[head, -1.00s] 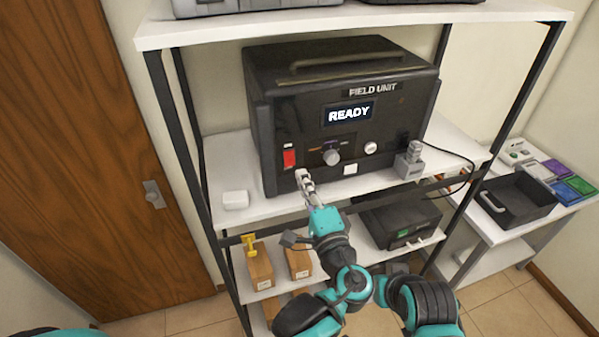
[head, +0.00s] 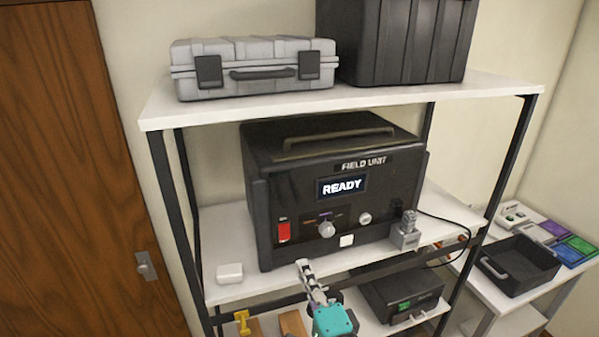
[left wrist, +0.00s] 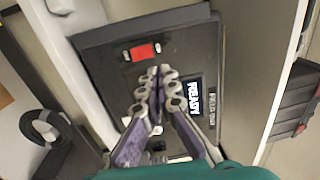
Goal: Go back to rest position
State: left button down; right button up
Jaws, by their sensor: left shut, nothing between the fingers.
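My left gripper (head: 302,264) is shut and empty, in front of the shelf's front edge and below the field unit. In the left wrist view its fingers (left wrist: 158,72) are together, pointing toward the unit's front panel. The black field unit (head: 390,190) stands on the middle shelf, and its screen reads READY. Its red switch (head: 284,231), round knob (head: 326,229) and white button show on the front. The red switch also shows in the left wrist view (left wrist: 143,52). My right gripper is not in the head view.
The white middle shelf (head: 225,290) has a small white box (head: 230,273) on its left and a grey connector (head: 406,234) at the right. A grey case (head: 250,72) and a black crate (head: 420,40) are on top. A side table with a black tray (head: 518,268) stands right.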

pick_arm(q)
jog(key=a+f+n+g+b, duration=0.5)
jog(key=a+f+g+b, duration=0.25)
jog(key=a+f, duration=0.95)
jog(key=s+a+f+n+g+h+b, duration=0.1)
jog(key=s+f+n+h+b, duration=0.2)
jog(key=f, duration=0.5)
jog(key=s+a+f+n+g+h+b, duration=0.1)
jog(key=s+f+n+g+h+b, duration=0.1)
jog(key=s+f+n+b, duration=0.4)
notch_tip(320, 180, down, 3)
jog(key=shift+s+a+r+h+b, duration=0.1)
jog(key=shift+s+a+h+b, duration=0.3)
jog(key=shift+s+h, duration=0.35)
